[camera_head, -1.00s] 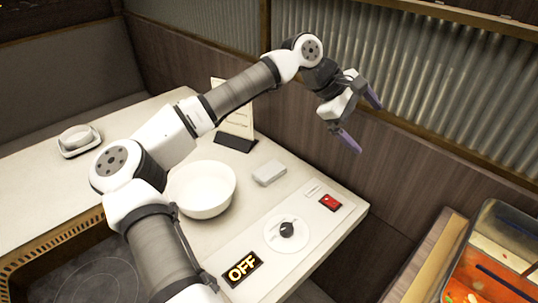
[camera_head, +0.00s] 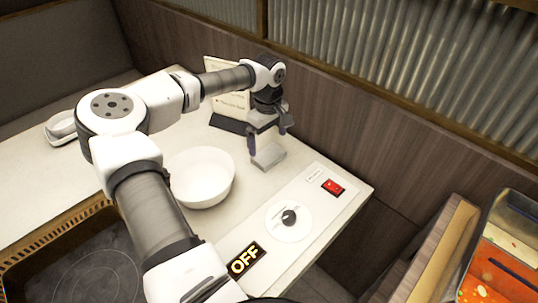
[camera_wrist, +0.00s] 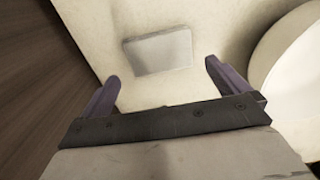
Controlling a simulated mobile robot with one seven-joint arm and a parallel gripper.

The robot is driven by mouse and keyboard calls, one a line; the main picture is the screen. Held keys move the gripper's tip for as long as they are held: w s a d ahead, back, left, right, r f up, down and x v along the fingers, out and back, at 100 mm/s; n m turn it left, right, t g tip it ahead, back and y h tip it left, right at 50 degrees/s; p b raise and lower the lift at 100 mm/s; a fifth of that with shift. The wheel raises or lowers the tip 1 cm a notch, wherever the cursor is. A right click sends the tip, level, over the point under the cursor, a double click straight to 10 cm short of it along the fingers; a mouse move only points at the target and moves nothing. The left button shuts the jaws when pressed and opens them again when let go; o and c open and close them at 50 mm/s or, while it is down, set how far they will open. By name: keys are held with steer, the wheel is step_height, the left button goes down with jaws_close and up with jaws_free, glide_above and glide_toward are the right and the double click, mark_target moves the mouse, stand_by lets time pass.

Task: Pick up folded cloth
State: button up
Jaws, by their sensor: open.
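The folded cloth (camera_head: 268,156) is a small pale grey rectangular block lying flat on the table, to the right of the white bowl. It also shows in the wrist view (camera_wrist: 158,52), beyond and between my two purple fingertips. My gripper (camera_head: 268,147) is pointed down above the cloth, open and empty. In the wrist view my gripper (camera_wrist: 160,80) has its fingers spread wider than the cloth, with bare table between them and the cloth. In the head view the fingers partly overlap the cloth, so the exact height gap is hard to tell.
A white bowl (camera_head: 202,178) stands close to the cloth's left. A menu stand (camera_head: 229,112) is behind. A control panel with a dial (camera_head: 289,217), a red switch (camera_head: 333,186) and an OFF display (camera_head: 245,260) lies in front. A wood-panelled wall (camera_head: 370,165) rises on the right.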

mark_target(269, 154)
step_height(269, 154, down, 6)
steer(key=shift+s+d+r+p, duration=0.1)
steer(key=shift+s+r+p, duration=0.1)
steer(key=shift+p, duration=0.65)
steer(key=shift+c, duration=0.3)
steer(key=c, duration=0.6)
steer(key=shift+c, duration=0.2)
steer(key=shift+r, duration=0.1)
step_height(269, 154, up, 20)
steer(key=b, duration=0.3)
